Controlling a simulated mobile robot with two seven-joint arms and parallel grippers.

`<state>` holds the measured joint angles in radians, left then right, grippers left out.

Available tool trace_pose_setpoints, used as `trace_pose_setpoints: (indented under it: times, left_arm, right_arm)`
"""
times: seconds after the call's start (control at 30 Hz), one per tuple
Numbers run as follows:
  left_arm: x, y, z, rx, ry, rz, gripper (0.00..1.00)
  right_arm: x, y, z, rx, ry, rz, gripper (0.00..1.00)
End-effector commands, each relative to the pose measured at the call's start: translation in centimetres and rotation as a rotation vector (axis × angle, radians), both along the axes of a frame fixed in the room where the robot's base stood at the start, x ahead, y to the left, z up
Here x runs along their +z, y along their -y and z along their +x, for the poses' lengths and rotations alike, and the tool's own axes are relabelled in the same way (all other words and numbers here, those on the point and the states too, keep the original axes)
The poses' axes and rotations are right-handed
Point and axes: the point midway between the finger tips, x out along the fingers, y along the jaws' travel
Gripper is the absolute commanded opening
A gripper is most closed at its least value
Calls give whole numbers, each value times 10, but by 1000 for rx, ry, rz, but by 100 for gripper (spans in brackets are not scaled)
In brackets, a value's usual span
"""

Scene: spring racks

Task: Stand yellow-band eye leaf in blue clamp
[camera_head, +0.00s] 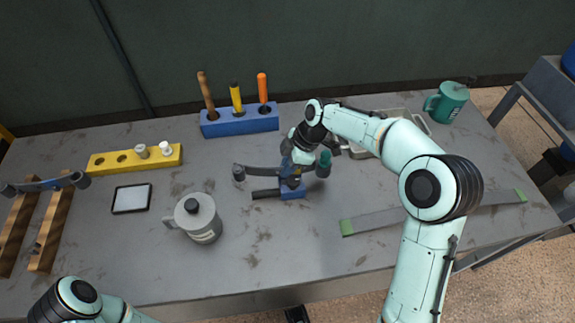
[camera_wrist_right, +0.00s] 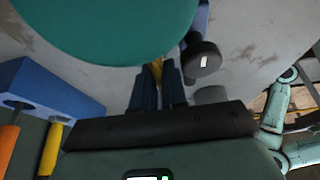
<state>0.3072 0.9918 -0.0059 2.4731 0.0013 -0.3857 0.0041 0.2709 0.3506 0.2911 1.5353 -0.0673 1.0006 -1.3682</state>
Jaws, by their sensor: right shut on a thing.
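The eye leaf (camera_head: 262,171) is a dark, shallow-curved bar with a round eye at its left end and a teal round part (camera_head: 325,158) near its right end. It stands at or just over the blue clamp (camera_head: 293,193) mid-table; whether it is seated cannot be told. My right gripper (camera_head: 290,162) comes down from above, shut on the leaf's middle. In the right wrist view, a yellow band (camera_wrist_right: 157,70) shows between the fingers (camera_wrist_right: 158,88). A large teal round shape (camera_wrist_right: 105,20) hides much there. My left gripper is out of view; only its arm shows.
A grey lidded pot (camera_head: 200,220) stands front left of the clamp. A blue tool block (camera_head: 240,122) is behind. Wooden rails (camera_head: 50,230) hold another leaf (camera_head: 45,185) at left. A green-ended flat strip (camera_head: 375,220) lies at right. A yellow block (camera_head: 110,162) stands at left.

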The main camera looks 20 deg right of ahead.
Motion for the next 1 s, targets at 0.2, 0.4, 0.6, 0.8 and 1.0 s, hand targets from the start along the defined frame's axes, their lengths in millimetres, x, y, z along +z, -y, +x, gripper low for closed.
trace_pose_setpoints:
  times: [0.2, 0.4, 0.6, 0.8, 1.0]
  left_arm:
    - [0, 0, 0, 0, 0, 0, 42]
    - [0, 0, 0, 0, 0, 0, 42]
    - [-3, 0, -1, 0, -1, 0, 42]
    - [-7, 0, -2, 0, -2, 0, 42]
    - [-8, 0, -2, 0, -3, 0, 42]
  right_arm:
    - [2, -1, 1, 0, 5, 1, 0]
    - [2, -1, 1, 0, 5, 1, 0]
    - [-2, -1, 1, 0, 5, 1, 0]
    - [-8, 0, 1, 0, 5, 1, 0]
    - [-10, -1, 1, 1, 4, 1, 35]
